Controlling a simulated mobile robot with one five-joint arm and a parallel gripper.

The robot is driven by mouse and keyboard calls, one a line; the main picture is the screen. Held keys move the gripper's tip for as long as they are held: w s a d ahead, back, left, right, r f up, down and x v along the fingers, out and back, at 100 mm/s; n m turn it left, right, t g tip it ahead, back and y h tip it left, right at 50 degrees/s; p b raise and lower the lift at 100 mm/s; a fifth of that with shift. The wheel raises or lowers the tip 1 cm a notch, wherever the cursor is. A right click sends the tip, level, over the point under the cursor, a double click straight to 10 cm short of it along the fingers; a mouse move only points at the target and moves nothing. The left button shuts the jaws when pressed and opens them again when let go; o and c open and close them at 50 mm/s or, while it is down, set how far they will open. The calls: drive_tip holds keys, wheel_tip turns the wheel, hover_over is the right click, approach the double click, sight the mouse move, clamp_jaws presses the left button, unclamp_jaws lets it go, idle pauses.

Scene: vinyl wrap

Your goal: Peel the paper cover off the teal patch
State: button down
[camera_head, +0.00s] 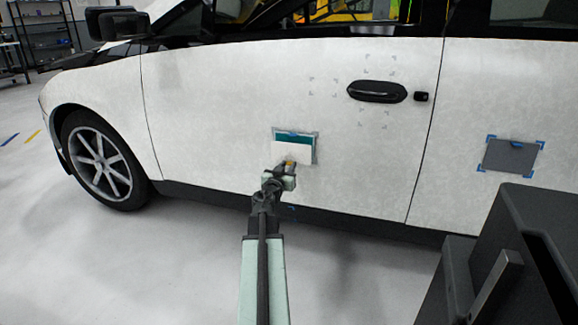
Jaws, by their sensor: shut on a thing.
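The teal patch (294,138) is on the white car door, left of and below the black door handle. Its upper strip shows teal, with a small blue tab at the top. The white paper cover (291,153) lies over or in front of its lower part; I cannot tell how much of it still touches the patch. My gripper (290,166) is at the cover's lower edge and is shut on it. The fingertips are small in view and partly hidden by the gripper body.
The car door (210,110) is flat and clear around the patch. A black door handle (377,91) stands out at the upper right. A grey patch (510,156) with blue corner marks is on the rear door. The front wheel (99,162) is at the left.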

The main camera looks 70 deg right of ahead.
drive_tip(key=a, duration=0.4)
drive_tip(key=shift+s+a, duration=0.15)
drive_tip(key=shift+a, duration=0.1)
idle(0.4)
wheel_tip(320, 180, up, 51)
drive_tip(key=p, duration=5)
drive_tip(key=shift+f+p, duration=0.15)
drive_tip(key=shift+p, duration=0.2)
